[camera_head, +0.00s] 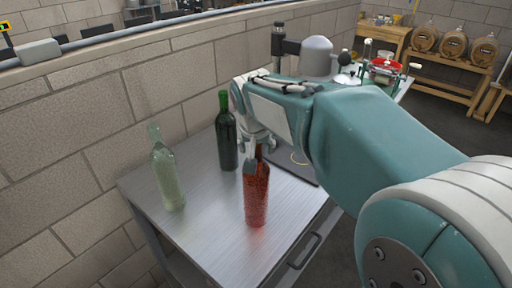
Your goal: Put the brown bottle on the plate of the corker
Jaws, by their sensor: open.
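The brown bottle (257,191), reddish with a dark brown neck, stands upright on the metal table near its front. My gripper (257,144) is open and points down at the bottle's neck; a finger shows beside the neck, and whether it touches is unclear. The corker (278,40) stands behind my arm; its dark upright top shows and my arm hides its middle. A dark base (304,173) with a pale ring, apparently its plate, shows partly right of the gripper, with no bottle seen on it.
A dark green bottle (226,135) stands just behind left of the gripper, and a clear bottle (166,176) stands at the table's left. The metal table (205,218) is bare at the front left. A block wall (85,110) runs behind it. Barrels (453,44) stand far right.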

